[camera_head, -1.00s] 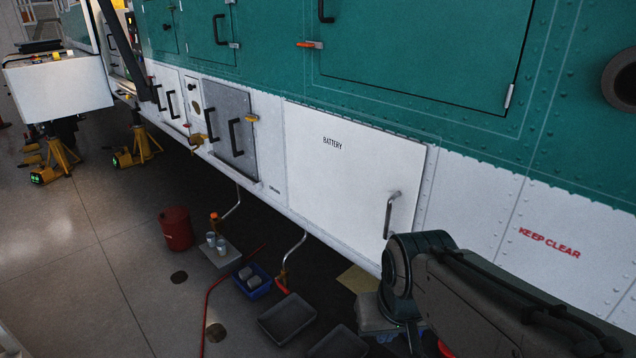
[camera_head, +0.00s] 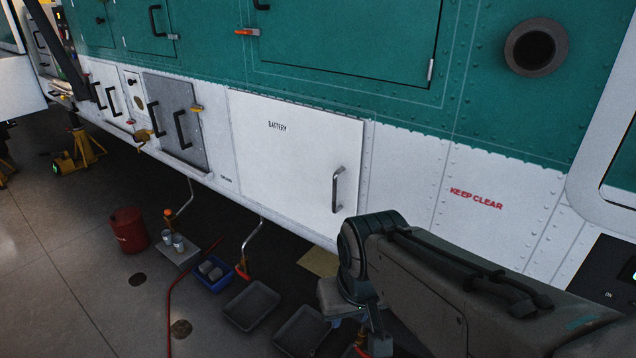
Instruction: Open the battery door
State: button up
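The battery door (camera_head: 285,165) is a white panel marked "BATTERY" in the white lower band of the helicopter's side. It looks shut. Its metal bar handle (camera_head: 337,190) stands upright near the door's right edge. My arm reaches in from the lower right, and its dark rounded joint is just below and right of the door's lower right corner. My gripper is not clearly visible; the arm points down and its end is hidden or out of frame at the bottom. Nothing of mine visibly touches the handle.
A grey panel with black handles (camera_head: 174,122) is left of the door. On the floor are a red bucket (camera_head: 129,230), a blue bin (camera_head: 214,273), grey trays (camera_head: 250,305), a red hose (camera_head: 170,315) and a yellow jack (camera_head: 80,152). Bent pipes (camera_head: 252,240) hang below the hull.

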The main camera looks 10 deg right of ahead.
aim_at(302, 163)
jog(key=k, duration=0.3)
jog(key=u, duration=0.75)
jog(key=i, duration=0.65)
jog(key=z, duration=1.25)
